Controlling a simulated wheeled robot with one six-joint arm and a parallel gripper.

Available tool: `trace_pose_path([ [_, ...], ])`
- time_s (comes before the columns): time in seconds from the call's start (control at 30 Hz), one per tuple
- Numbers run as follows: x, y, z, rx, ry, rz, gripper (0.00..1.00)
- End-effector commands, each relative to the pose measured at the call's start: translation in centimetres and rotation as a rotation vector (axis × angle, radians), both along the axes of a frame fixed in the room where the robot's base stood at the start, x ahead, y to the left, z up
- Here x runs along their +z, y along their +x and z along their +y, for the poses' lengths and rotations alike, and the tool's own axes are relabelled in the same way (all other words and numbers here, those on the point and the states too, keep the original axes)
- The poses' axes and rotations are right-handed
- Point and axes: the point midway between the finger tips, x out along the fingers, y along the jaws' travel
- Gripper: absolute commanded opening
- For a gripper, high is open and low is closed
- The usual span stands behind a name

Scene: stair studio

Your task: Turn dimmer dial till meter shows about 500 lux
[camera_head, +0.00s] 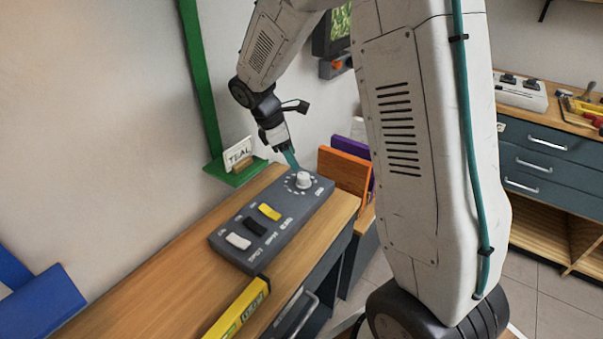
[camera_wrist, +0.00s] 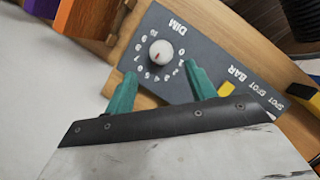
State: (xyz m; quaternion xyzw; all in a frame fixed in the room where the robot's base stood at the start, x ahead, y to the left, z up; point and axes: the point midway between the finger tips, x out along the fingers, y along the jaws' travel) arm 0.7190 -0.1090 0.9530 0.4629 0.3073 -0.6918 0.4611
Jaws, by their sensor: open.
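The dimmer dial is a round white knob (camera_head: 303,180) at the far end of a dark grey control box (camera_head: 228,243) on the wooden bench. In the wrist view the dial (camera_wrist: 160,53) carries a short red mark, with a ring of numbers and the label DIM beside it. The mark's exact reading is too small to tell. My gripper (camera_head: 291,160) is above and just behind the dial, angled down. In the wrist view its teal fingers (camera_wrist: 160,70) are open, with the dial beyond and between their tips, apparently untouched. I cannot identify a lux meter reading.
White, black and yellow switches (camera_head: 269,211) sit on the box. Orange (camera_head: 343,169) and purple boards stand beyond the bench end. A yellow level-like bar (camera_head: 240,308) lies at the front edge.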

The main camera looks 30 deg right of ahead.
Motion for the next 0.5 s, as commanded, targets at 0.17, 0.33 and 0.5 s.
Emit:
trace_pose_path([
  [0.17, -2.2, -0.4, -0.8, 0.0, 0.001, 0.007, 0.55],
  [0.33, -4.8, -0.9, -1.8, 0.0, 0.0, 0.006, 0.55],
  [0.5, -6.5, -1.1, -2.5, 0.0, 0.0, 0.003, 0.55],
])
